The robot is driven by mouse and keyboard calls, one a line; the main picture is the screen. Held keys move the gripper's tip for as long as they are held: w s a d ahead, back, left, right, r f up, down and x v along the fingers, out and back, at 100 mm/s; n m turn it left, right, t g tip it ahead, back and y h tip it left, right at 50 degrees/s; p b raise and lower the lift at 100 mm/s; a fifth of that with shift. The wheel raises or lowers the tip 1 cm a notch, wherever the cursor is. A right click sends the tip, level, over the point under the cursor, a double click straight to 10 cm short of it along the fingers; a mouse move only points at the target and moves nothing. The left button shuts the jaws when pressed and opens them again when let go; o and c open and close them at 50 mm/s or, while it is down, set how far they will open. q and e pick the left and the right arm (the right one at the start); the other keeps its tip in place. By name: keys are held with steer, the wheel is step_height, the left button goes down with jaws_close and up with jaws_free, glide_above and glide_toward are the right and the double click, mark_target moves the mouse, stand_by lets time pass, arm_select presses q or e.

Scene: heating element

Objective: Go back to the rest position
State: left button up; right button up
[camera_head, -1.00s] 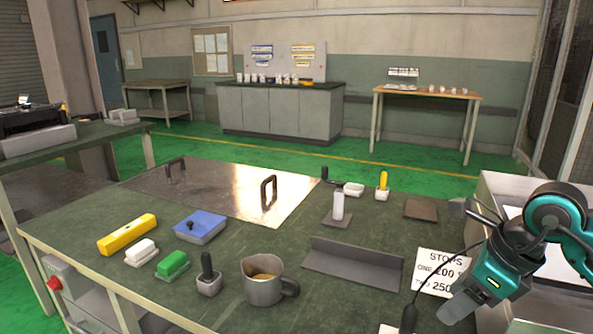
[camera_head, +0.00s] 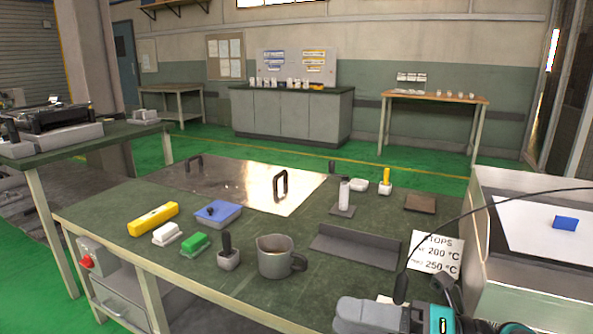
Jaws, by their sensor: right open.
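My right gripper (camera_head: 352,316) shows low at the bottom edge, right of centre, with part of my teal right arm (camera_head: 440,318) behind it. It is open, and nothing shows between its fingers. It is in front of the table (camera_head: 345,290), near the front edge, left of the white sign (camera_head: 438,253). A thin black cable runs from beside the sign up to the right. My left gripper is not in view.
On the table are a grey mug (camera_head: 274,262), a black-handled tool in a cup (camera_head: 228,256), a green block (camera_head: 195,243), a yellow bar (camera_head: 153,219), a blue box (camera_head: 218,212) and an angled plate (camera_head: 355,248). A blue piece (camera_head: 567,223) lies on a white sheet at right.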

steer(key=w+d+f+m+t+h, duration=0.25)
steer(key=f+m+t+h, duration=0.35)
steer(key=m, duration=0.7)
steer(key=w+d+f+m+t+h, duration=0.1)
steer(key=d+f+m+t+h, duration=0.3)
steer(key=m+t, duration=0.55)
steer(key=s+f+m+g+h, duration=0.5)
steer(key=s+f+m+g, duration=0.55)
steer(key=f+m, duration=0.4)
arm_select(q)
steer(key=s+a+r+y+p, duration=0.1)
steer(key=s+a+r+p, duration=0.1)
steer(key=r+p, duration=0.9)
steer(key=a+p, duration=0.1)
steer(key=p, duration=0.3)
steer(key=shift+p, duration=0.4)
arm_select(e)
steer(key=s+d+r+n+h, duration=0.1)
steer(key=d+r, duration=0.2)
steer(key=r, duration=0.7)
steer(key=shift+s+d+n+t, duration=0.25)
steer(key=shift+n+t, duration=0.05)
steer(key=shift+t, duration=0.1)
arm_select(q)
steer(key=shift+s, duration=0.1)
arm_select(e)
steer(key=shift+c, duration=0.5)
